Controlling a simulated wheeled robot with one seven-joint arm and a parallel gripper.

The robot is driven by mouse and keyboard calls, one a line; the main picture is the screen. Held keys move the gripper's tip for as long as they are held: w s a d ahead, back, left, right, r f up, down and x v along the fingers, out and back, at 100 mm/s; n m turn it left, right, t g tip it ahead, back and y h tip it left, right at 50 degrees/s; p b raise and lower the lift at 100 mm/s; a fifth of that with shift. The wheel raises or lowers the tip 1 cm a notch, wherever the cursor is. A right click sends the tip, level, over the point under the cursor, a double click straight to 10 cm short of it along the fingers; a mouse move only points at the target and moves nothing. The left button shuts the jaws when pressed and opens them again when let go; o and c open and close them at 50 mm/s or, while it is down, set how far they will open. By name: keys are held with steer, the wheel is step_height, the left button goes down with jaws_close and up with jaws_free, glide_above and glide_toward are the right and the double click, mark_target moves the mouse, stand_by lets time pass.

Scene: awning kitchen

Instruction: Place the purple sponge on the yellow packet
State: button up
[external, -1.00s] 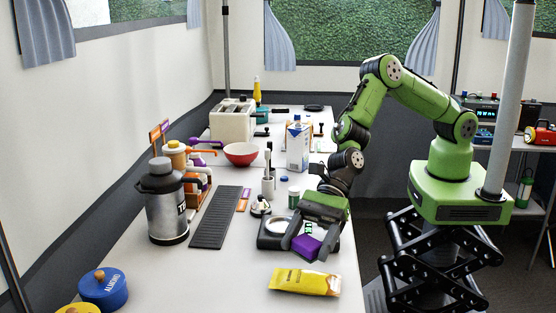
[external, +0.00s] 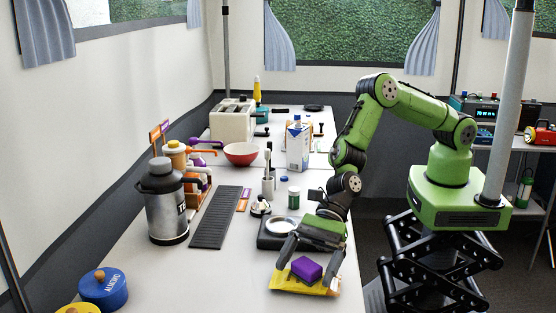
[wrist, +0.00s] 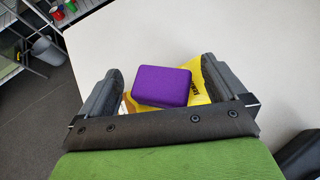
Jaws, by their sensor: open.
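The purple sponge (external: 306,268) rests on top of the yellow packet (external: 287,280), which lies flat on the white table near its front edge. My gripper (external: 308,272) is open, with a finger on each side of the sponge. In the wrist view the sponge (wrist: 162,86) sits between the two fingers with a gap at each side. Part of the yellow packet (wrist: 203,94) shows beneath and beside it. The rest of the packet is hidden by the sponge and the gripper.
A black scale-like device with a round silver plate (external: 283,227) stands just behind the gripper. A dark ribbed mat (external: 221,217) and a metal flask (external: 166,205) are to the left. The table between tins and packet is clear.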

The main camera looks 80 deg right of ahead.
steer(key=shift+r, duration=0.15)
steer(key=p+v, duration=0.2)
steer(key=v, duration=1)
steer(key=shift+d, duration=0.1)
